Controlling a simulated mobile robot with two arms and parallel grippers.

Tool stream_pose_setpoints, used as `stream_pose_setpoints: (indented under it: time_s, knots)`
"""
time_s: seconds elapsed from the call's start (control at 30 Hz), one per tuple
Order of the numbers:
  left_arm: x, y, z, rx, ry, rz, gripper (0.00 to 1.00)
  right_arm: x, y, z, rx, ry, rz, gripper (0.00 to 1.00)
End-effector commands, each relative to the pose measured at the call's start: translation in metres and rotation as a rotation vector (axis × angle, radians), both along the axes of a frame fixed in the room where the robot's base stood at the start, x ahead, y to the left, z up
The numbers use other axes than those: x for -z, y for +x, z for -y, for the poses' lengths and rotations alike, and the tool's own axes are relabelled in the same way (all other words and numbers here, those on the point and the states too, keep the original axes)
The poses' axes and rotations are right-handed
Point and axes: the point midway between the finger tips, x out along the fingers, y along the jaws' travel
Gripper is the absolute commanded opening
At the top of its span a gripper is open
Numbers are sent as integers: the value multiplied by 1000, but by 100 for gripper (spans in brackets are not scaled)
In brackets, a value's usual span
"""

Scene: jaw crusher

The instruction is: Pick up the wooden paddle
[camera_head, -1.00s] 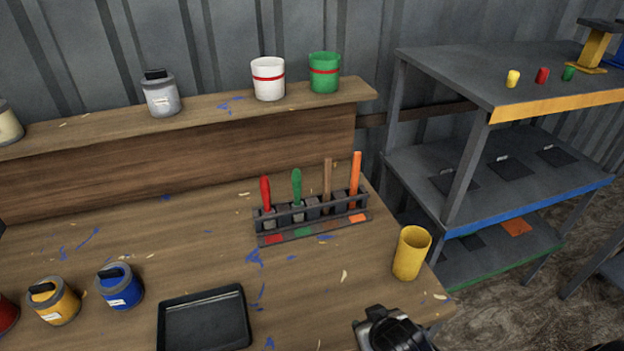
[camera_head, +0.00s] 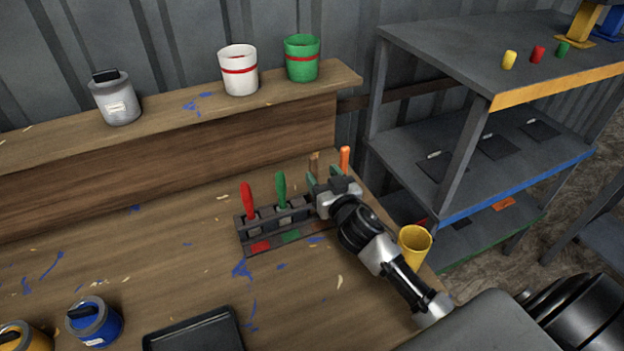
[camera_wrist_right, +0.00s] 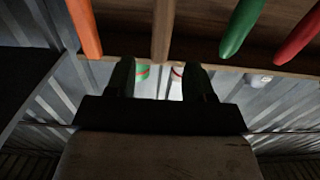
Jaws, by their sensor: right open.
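The wooden paddle (camera_head: 314,160) stands upright in the dark rack (camera_head: 243,238) on the workbench; only its brown handle top shows behind my right gripper. My right gripper (camera_head: 322,182) is open at the rack, just in front of the paddle. In the right wrist view the paddle (camera_wrist_right: 162,28) lines up with the gap between the two open fingers (camera_wrist_right: 161,78); I cannot tell whether it is inside them or touching. The paddle's lower part is hidden in the head view. My left gripper is not in view.
Red (camera_head: 247,200), green (camera_head: 281,188) and orange (camera_head: 344,158) handles stand in the same rack. A yellow cup (camera_head: 414,240) sits close beside my right arm. A black tray (camera_head: 195,335) and paint cans lie at the front left. The bench's left middle is clear.

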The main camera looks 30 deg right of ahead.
Motion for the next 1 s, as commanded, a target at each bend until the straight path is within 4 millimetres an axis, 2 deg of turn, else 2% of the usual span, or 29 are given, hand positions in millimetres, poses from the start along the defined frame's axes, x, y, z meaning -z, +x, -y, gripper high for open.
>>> stream_pose_setpoints:
  time_s: [0.1, 0.2, 0.6, 0.93, 1.0]
  knots:
    - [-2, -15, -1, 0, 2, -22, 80, -1, 16, 1, 1, 0, 0, 53]
    - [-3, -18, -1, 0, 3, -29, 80, 0, 21, 1, 1, 0, -1, 53]
    - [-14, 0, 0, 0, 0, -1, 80, 3, 67, 4, 2, 1, -2, 53]
    - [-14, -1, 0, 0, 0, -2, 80, 4, 72, 4, 1, 0, -3, 53]
    - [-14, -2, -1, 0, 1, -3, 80, 4, 72, 4, 1, 0, -3, 42]
